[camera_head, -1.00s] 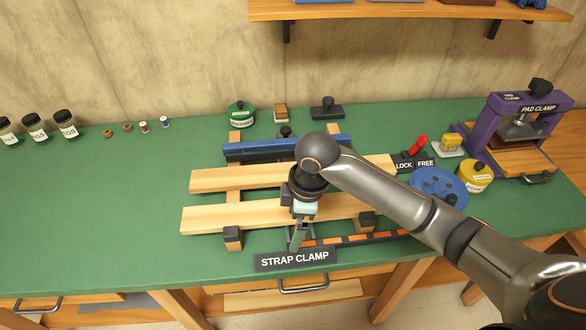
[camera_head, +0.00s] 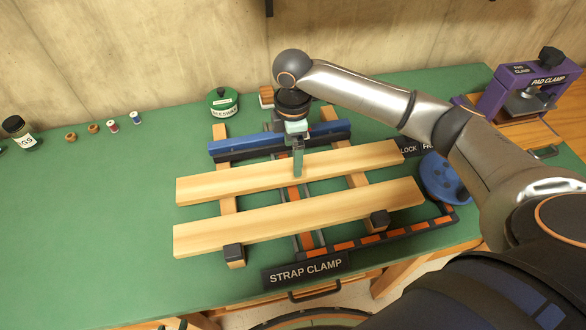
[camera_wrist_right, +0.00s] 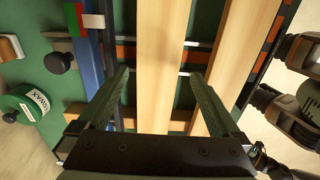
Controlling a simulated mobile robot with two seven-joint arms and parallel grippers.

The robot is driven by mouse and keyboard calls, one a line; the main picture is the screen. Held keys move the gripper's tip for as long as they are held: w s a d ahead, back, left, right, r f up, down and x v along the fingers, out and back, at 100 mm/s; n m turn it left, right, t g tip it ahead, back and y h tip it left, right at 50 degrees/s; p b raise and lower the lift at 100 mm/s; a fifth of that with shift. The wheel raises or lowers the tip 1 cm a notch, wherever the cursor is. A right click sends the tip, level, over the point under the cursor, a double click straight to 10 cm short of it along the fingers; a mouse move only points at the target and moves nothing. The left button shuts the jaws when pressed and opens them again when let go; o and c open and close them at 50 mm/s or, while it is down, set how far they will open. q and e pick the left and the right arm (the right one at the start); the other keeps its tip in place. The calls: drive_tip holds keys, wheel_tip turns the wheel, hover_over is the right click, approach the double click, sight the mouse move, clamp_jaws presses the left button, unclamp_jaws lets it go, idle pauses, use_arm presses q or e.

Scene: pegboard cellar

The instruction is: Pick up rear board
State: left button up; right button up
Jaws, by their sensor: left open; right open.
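The rear board (camera_head: 290,171) is a pale wooden plank lying across the strap clamp (camera_head: 300,205), parallel to the front board (camera_head: 300,216) with a gap between them. My right gripper (camera_head: 298,170) points down over the middle of the rear board, partly hiding it. In the right wrist view the rear board (camera_wrist_right: 162,60) runs between the two spread fingers of the gripper (camera_wrist_right: 160,78), with space either side. The front board (camera_wrist_right: 243,50) is beyond the right finger. I cannot tell how high the fingertips are. My left gripper is not in view.
A blue bar (camera_head: 235,146) lies behind the rear board. A green tin (camera_head: 222,102) stands behind it. A blue disc (camera_head: 442,178) and a purple pad clamp (camera_head: 515,95) are at the right.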

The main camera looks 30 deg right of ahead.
drive_tip(key=shift+d+f, duration=0.1)
drive_tip(key=shift+f, duration=2.65)
drive_tip(key=shift+c, duration=0.4)
drive_tip(key=shift+w+r, duration=0.1)
clamp_jaws()
